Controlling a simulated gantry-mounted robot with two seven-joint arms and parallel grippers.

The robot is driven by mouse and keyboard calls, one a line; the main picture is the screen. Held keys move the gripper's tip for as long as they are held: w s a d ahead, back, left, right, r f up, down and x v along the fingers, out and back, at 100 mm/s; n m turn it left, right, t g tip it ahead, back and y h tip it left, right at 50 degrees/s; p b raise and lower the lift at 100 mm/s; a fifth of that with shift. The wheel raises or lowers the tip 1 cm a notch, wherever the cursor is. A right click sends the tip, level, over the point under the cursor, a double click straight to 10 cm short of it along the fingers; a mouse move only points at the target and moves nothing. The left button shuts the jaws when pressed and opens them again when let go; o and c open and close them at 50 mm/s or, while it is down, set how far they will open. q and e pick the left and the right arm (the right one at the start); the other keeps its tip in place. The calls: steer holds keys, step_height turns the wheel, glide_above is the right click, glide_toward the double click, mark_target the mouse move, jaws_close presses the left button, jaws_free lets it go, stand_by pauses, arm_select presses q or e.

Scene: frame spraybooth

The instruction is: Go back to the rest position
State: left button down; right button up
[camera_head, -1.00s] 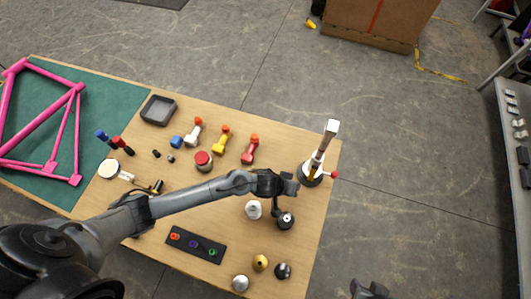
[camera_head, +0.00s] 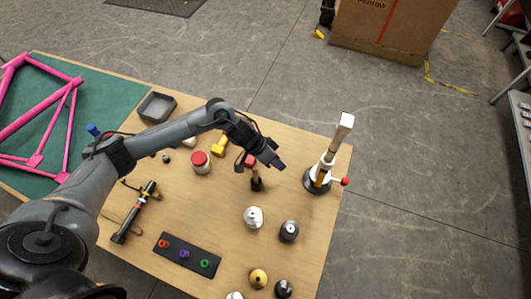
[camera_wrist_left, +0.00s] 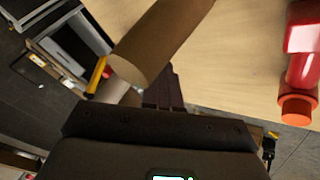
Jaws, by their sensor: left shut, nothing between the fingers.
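My left arm reaches in from the left over the wooden table (camera_head: 215,225). My left gripper (camera_head: 279,164) is raised above the table's middle, left of the white-topped stand (camera_head: 328,160). Its fingers are shut and empty; they also show in the left wrist view (camera_wrist_left: 165,88). The gripper partly hides a red bottle (camera_head: 250,160). A red bottle with an orange cap (camera_wrist_left: 300,65) is at the right in the wrist view, beside a brown cylinder (camera_wrist_left: 160,45). My right gripper is out of view.
A pink frame (camera_head: 40,125) lies on a green mat at left. A grey tray (camera_head: 157,108), red-topped jar (camera_head: 200,162), yellow bottle (camera_head: 219,147), black tool (camera_head: 133,213), ring strip (camera_head: 186,254) and several cones (camera_head: 253,217) stand around the arm. A cardboard box (camera_head: 385,35) is behind.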

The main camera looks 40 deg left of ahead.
arm_select(q)
steer(key=v, duration=0.7)
steer(key=s+d+m+t+y, duration=0.15)
steer(key=d+t, duration=0.35)
steer(key=d, duration=0.8)
steer(key=s+a+n+g+y+p, duration=0.1)
steer(key=s+a+g+y, duration=0.15)
steer(key=s, duration=0.35)
steer(key=s+a+f+n+g+y, duration=0.1)
steer(key=s+a, duration=0.3)
steer(key=s, duration=0.3)
steer(key=s+a+n+g+y+p, duration=0.1)
steer(key=s+a+n+y, duration=0.15)
steer(key=s, duration=0.35)
step_height(320, 180, up, 18)
steer(key=m+p, duration=0.1)
steer(key=p, duration=1.7)
steer(key=shift+a+h, duration=0.2)
steer(key=shift+h, duration=0.25)
